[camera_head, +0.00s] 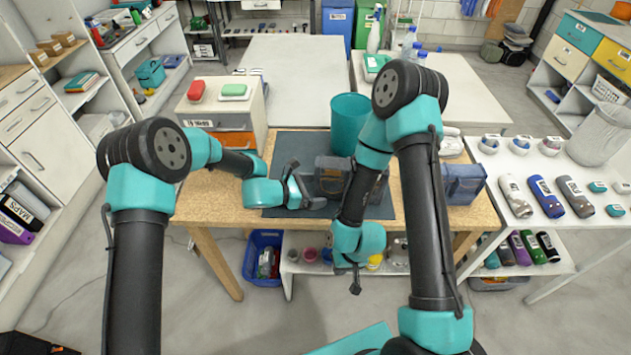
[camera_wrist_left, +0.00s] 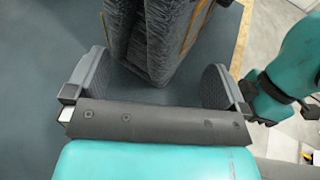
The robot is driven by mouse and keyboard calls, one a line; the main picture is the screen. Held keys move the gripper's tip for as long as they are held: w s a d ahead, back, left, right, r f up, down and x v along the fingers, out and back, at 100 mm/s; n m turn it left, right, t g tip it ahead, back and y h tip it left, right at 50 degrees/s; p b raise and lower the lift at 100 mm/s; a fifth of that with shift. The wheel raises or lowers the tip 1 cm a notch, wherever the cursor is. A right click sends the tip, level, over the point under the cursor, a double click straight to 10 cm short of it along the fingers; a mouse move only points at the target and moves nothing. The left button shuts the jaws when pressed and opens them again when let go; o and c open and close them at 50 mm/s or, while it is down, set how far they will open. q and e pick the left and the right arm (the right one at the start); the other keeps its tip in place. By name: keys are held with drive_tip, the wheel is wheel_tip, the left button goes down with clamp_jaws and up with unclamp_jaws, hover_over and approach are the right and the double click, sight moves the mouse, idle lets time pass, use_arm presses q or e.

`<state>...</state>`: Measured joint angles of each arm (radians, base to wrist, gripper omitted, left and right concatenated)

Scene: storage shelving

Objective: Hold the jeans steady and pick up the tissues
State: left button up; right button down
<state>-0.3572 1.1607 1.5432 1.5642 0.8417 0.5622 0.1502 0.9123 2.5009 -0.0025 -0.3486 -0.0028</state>
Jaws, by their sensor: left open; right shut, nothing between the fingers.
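The jeans (camera_head: 330,178) are a folded dark grey-blue denim bundle on the dark mat (camera_head: 285,151). My right arm partly hides them in the head view. In the left wrist view the denim (camera_wrist_left: 150,40), with tan stitching, reaches in between the fingers. My left gripper (camera_head: 300,188) is open at the left end of the jeans, low over the mat; its fingers also show in the left wrist view (camera_wrist_left: 156,72). My right gripper (camera_head: 355,282) is shut and empty, pointing down in front of the table's front edge. I cannot clearly identify the tissues.
A teal bin (camera_head: 348,122) stands behind the jeans. A white table (camera_head: 590,222) with rolled items stands at the right. A blue crate (camera_head: 262,257) is below the wooden table.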

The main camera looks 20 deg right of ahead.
use_arm(q)
drive_tip(key=c, duration=1.6)
use_arm(e)
drive_tip(key=shift+c, duration=1.2)
unclamp_jaws()
drive_tip(key=shift+w+r, duration=0.1)
